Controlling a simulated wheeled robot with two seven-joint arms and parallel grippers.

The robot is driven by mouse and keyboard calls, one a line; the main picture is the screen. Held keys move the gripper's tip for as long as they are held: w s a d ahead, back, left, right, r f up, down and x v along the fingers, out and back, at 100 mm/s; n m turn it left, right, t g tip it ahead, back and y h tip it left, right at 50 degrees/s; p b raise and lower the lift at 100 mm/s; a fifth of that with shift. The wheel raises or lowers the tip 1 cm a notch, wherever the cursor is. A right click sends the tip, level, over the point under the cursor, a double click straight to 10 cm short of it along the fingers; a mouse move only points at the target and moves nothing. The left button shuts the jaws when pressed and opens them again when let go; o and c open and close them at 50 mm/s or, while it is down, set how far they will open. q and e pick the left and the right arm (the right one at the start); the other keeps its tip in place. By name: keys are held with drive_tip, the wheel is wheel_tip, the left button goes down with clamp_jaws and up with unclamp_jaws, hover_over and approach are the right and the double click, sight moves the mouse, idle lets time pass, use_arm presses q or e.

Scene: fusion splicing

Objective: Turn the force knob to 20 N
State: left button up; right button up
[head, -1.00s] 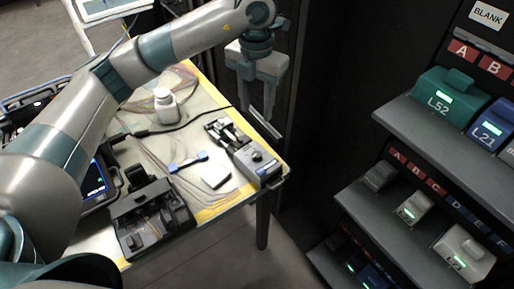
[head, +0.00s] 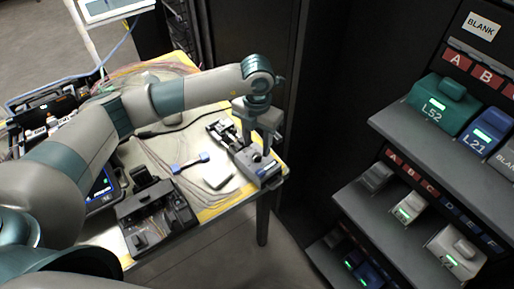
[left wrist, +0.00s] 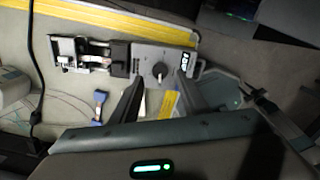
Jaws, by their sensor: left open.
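The force knob (left wrist: 160,70) is a small round knob with a light pointer line, on top of a grey box (left wrist: 150,53) at the table's right corner. The box also shows in the head view (head: 262,172). A small dark display (left wrist: 187,64) sits beside the knob; its reading is too small to make out. My left gripper (head: 258,146) is open above the box, its fingers pointing down. In the left wrist view its fingers (left wrist: 160,90) are apart, on either side of the knob's line; I cannot tell whether they touch it. My right gripper is not in view.
A clamp fixture (head: 222,131) adjoins the box. A blue tool (head: 190,163), a white block (head: 217,177) and a black splicer (head: 150,215) are on the table. A shelf rack (head: 430,140) stands at right, across a floor gap.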

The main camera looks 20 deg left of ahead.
sight(257, 155)
use_arm(q)
drive_tip(key=shift+f+p, duration=0.4)
drive_tip(key=shift+f, duration=1.7)
clamp_jaws()
